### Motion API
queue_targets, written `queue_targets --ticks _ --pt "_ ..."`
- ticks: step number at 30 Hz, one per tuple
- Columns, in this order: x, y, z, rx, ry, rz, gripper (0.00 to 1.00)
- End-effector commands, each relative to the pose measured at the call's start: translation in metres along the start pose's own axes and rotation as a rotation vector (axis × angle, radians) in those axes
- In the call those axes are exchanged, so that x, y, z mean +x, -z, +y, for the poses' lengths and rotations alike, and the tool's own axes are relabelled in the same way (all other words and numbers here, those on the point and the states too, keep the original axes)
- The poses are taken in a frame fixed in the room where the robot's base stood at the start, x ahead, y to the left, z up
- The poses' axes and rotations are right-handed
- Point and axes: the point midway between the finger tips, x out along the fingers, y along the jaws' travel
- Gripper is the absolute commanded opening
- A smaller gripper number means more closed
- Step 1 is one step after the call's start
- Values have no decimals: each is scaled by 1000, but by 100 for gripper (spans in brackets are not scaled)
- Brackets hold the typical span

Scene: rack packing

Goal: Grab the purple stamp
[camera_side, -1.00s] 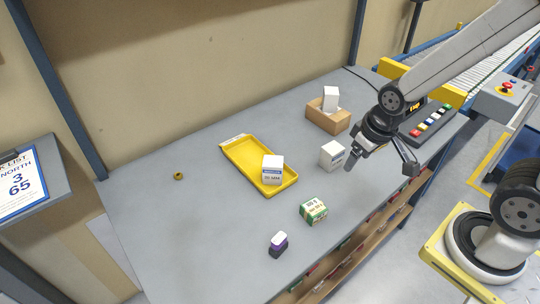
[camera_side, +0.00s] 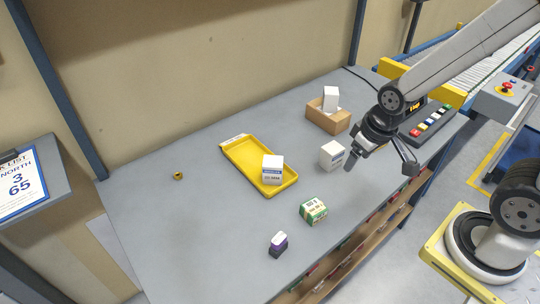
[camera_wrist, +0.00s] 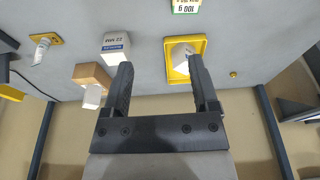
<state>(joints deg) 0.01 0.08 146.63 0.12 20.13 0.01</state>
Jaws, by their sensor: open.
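The purple stamp (camera_side: 278,244) stands on the grey table near its front edge, in the lower middle of the side view. It has a white top, a purple band and a dark base. My gripper (camera_side: 381,166) is open and empty above the right part of the table, well to the right of the stamp and apart from it. The wrist view shows its two fingers (camera_wrist: 162,88) spread wide with nothing held between them. The stamp is not visible in the wrist view.
A green-and-white box (camera_side: 313,211) lies between stamp and gripper. A white box (camera_side: 332,154) stands near my gripper. A yellow tray (camera_side: 240,159) holds another white box (camera_side: 272,169). A cardboard box (camera_side: 328,119) and a button panel (camera_side: 428,124) are behind. The table's left side is mostly clear.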

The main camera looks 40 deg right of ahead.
Motion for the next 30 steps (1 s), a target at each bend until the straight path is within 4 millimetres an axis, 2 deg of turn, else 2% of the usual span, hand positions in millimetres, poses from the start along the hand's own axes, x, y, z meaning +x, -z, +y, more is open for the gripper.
queue_targets --ticks 7,14,21,30 --pt "10 -4 -4 76 23 -75 76" --pt "34 -12 -17 265 89 -259 76" --pt "62 -19 -42 509 186 -489 76" --pt "94 -19 -80 808 332 -759 76"
